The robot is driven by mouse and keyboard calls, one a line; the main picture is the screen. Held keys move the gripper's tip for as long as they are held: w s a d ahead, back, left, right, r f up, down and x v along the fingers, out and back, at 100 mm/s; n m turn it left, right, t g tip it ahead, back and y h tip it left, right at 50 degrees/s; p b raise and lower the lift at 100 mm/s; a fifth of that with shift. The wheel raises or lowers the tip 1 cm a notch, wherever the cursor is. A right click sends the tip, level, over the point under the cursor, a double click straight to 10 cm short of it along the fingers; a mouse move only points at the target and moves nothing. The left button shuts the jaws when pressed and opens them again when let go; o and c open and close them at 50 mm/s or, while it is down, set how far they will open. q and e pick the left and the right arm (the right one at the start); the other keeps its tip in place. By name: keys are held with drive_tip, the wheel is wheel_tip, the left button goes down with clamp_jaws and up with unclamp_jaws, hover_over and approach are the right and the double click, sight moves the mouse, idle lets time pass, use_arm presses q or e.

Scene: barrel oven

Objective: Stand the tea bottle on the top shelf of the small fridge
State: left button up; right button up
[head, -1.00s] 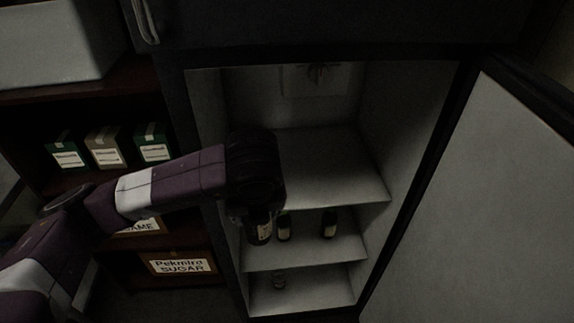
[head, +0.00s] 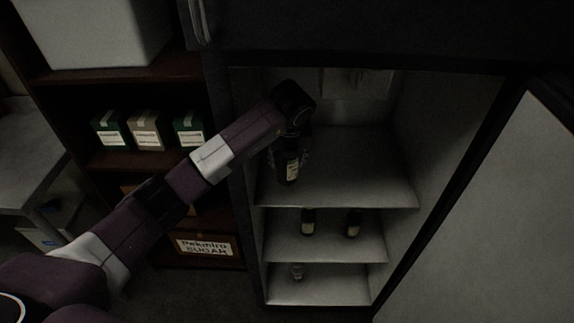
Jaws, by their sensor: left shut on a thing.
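The tea bottle (head: 291,170) is dark with a pale label and stands upright. My left gripper (head: 290,148) is shut on its upper part, which the gripper partly hides. The bottle is inside the small fridge (head: 244,190), over the left part of the top shelf (head: 355,170). I cannot tell whether its base touches the shelf. My right gripper is not in view.
Two dark bottles (head: 308,222) (head: 353,223) stand on the middle shelf (head: 335,249). A small item (head: 297,272) is on the lowest level. The fridge door (head: 480,215) is open at right. Boxes (head: 148,132) fill the rack at left. The top shelf's right side is clear.

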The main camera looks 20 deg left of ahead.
sight(287, 169)
use_arm(q)
wheel_tip(287, 169, down, 3)
drive_tip(key=shift+f+p, duration=0.2)
drive_tip(key=shift+p, duration=0.5)
drive_tip(key=shift+w+f+p, duration=0.15)
drive_tip(key=shift+w+p, duration=0.05)
drive_tip(key=shift+p, duration=0.1)
drive_tip(key=shift+w+f, duration=0.1)
drive_tip(key=shift+f, duration=0.1)
drive_tip(key=o, duration=1.6)
drive_tip(key=shift+f, duration=0.15)
drive_tip(key=shift+c, duration=0.2)
drive_tip(key=b+v, duration=0.2)
drive_tip(key=v, duration=0.5)
drive_tip(key=shift+s+r, duration=0.25)
drive_tip(key=shift+r, duration=0.05)
